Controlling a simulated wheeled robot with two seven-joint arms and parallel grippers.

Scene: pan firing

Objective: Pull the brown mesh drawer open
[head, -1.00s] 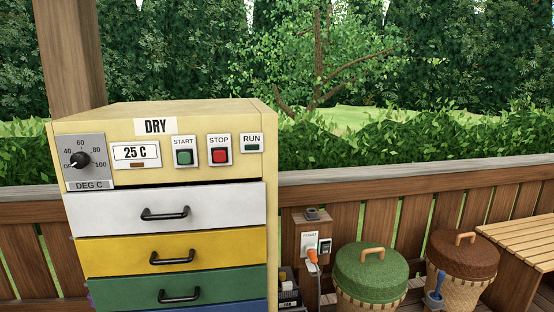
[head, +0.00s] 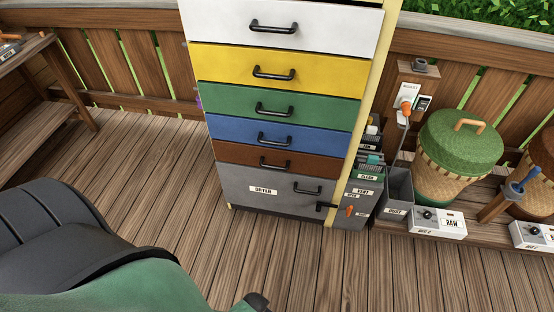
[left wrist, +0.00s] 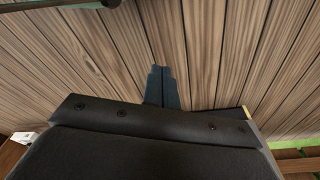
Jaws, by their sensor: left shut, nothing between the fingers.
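The brown drawer (head: 313,166) is the lowest of the coloured drawers in the dryer cabinet, in the head view. It looks shut, with its front in line with the blue drawer (head: 330,143) above it. Its black bar handle (head: 275,163) is in plain sight, and any mesh inside is hidden. My left gripper (left wrist: 160,70) shows in the left wrist view with its two dark fingers together and empty, above the wooden deck. The drawer does not show there. My right gripper is in neither view.
White, yellow and green drawers are above; a grey panel (head: 236,183) labelled DRYER is below. A dust bin (head: 398,192), a green-lidded basket (head: 462,145) and small control boxes (head: 437,223) stand to the right. The deck (head: 160,165) before the cabinet is largely clear.

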